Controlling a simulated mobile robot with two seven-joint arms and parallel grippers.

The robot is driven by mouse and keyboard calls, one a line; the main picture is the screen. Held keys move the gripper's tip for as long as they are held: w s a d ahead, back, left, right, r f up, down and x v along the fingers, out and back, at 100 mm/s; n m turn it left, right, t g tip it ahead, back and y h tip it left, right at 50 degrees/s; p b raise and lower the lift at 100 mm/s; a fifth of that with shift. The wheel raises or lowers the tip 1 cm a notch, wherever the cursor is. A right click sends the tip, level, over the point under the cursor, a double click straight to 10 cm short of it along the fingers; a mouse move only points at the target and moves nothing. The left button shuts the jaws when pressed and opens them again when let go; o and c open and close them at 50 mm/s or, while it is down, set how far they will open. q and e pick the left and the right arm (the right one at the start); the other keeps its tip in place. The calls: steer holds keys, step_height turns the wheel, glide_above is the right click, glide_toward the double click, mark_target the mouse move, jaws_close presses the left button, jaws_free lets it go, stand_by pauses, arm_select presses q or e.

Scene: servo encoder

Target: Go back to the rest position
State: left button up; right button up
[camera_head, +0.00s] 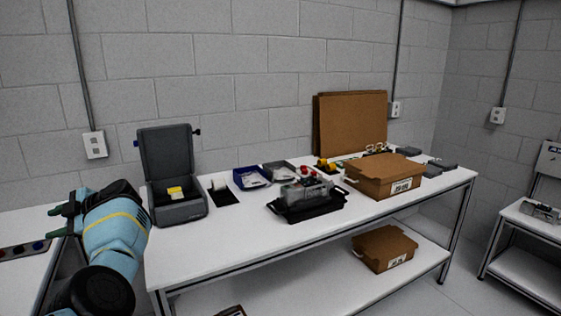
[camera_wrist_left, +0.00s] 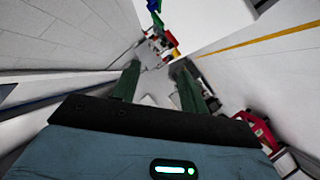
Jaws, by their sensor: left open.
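My left gripper (camera_head: 66,212) shows at the left of the head view, on my light blue arm. Its green fingers point left, over the gap by the left-hand white table. In the left wrist view the gripper (camera_wrist_left: 155,85) has its two green fingers apart with nothing held between them. My right gripper is in neither view.
A long white workbench (camera_head: 245,240) bears an open grey case (camera_head: 180,212), a blue bin (camera_head: 250,178), a black tray (camera_head: 310,212) with a device, and a cardboard box (camera_head: 382,176). Another box (camera_head: 384,248) sits on the lower shelf. A side table (camera_head: 530,225) stands right.

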arm_select(q)
step_height(320, 180, down, 5)
steer(key=s+m+t+y, duration=0.2)
steer(key=m+t+y, duration=0.5)
steer(key=s+d+f+m+t+h, duration=0.3)
steer(key=d+f+m+t+h, duration=0.45)
steer(key=d+f+m, duration=0.2)
steer(key=s+d+f+m+t+h, duration=0.2)
steer(key=d+f+m+t+h, duration=0.55)
steer(key=d+f+m, duration=0.2)
steer(key=s+d+f+m+g+h, duration=0.1)
steer(key=s+d+f, duration=0.4)
steer(key=s, duration=0.5)
steer(key=s+d+f+m+g+h, duration=0.2)
steer(key=s+d+f+g+h, duration=0.2)
steer(key=s+d, duration=0.4)
steer(key=s+d+f+m+g+h, duration=0.1)
steer(key=s+d+f+g+h, duration=0.2)
steer(key=s, duration=0.8)
steer(key=d+f+g, duration=0.2)
steer(key=d+f, duration=0.2)
steer(key=shift+s+d+m, duration=0.25)
steer(key=shift+s+m, duration=0.05)
steer(key=shift+m, duration=0.1)
steer(key=shift+c, duration=0.8)
